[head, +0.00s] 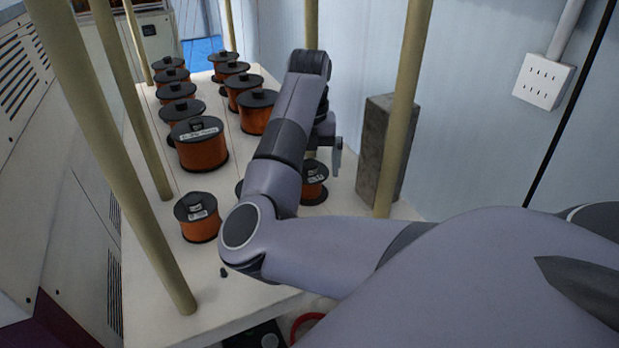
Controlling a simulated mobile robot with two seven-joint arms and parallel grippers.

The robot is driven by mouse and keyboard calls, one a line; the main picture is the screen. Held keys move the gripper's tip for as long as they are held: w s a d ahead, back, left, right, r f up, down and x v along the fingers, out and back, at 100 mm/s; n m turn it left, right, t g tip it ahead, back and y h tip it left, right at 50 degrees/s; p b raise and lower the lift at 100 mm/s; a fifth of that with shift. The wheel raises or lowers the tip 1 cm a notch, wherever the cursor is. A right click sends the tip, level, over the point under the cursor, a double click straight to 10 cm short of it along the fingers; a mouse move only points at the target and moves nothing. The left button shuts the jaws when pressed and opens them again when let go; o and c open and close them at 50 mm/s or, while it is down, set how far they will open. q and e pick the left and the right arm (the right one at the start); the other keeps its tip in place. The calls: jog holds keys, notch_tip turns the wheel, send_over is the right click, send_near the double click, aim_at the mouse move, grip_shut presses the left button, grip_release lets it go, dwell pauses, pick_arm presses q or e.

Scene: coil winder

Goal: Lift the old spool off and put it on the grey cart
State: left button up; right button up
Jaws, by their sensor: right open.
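Several spools of copper-coloured wire with black flanges stand upright on a pale shelf (150,260) between yellowish posts. A large one (200,150) with a label on top stands mid-shelf, and a smaller one (198,220) stands nearer. Another spool (315,185) is partly hidden behind my right arm. I cannot tell which is the old spool. My right gripper (335,158) is open, pointing down just above and beside that partly hidden spool; its fingers are mostly hidden by my arm. No grey cart can be made out. My left gripper is out of view.
Yellowish posts (400,110) rise around the shelf. A dark grey block (376,150) stands upright on the right by the wall. A white socket box (543,82) is on the wall. Vented machine panels (40,130) close off the left.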

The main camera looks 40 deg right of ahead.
aim_at(309, 178)
notch_tip(309, 178, down, 4)
jog(key=shift+d+f, duration=0.1)
jog(key=shift+d, duration=0.05)
jog(key=shift+w, duration=0.1)
jog(key=c, duration=0.9)
notch_tip(309, 178, up, 10)
jog(key=shift+r+p, duration=0.1)
jog(key=shift+p, duration=0.2)
